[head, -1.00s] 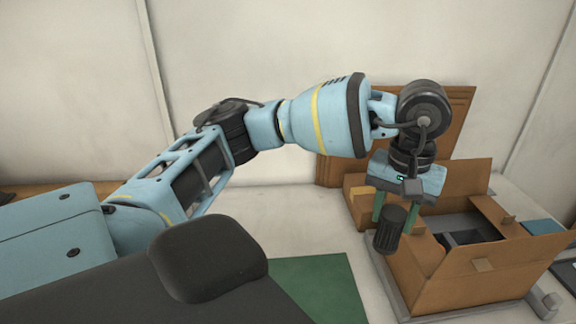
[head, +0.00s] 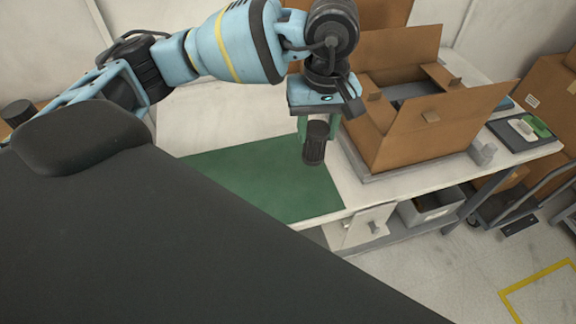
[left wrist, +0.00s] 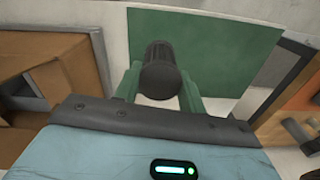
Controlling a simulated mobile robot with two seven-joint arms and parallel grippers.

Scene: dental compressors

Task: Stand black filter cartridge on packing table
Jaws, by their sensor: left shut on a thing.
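The black filter cartridge (head: 316,145) is a ribbed dark cylinder. My left gripper (head: 309,130) is shut on it and holds it nearly upright over the packing table (head: 195,117). In the left wrist view the cartridge (left wrist: 160,72) sits between the two green fingers of my left gripper (left wrist: 162,88), with the green mat behind it. In the head view it is near the right edge of the green mat (head: 262,185). I cannot tell how high its lower end is above the table. My right gripper does not show.
An open cardboard box (head: 425,140) stands on the table just right of the cartridge. A black tray (head: 525,135) with small items lies at the table's right end. A grey bin (head: 432,207) is on the shelf below. The mat's surface is clear.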

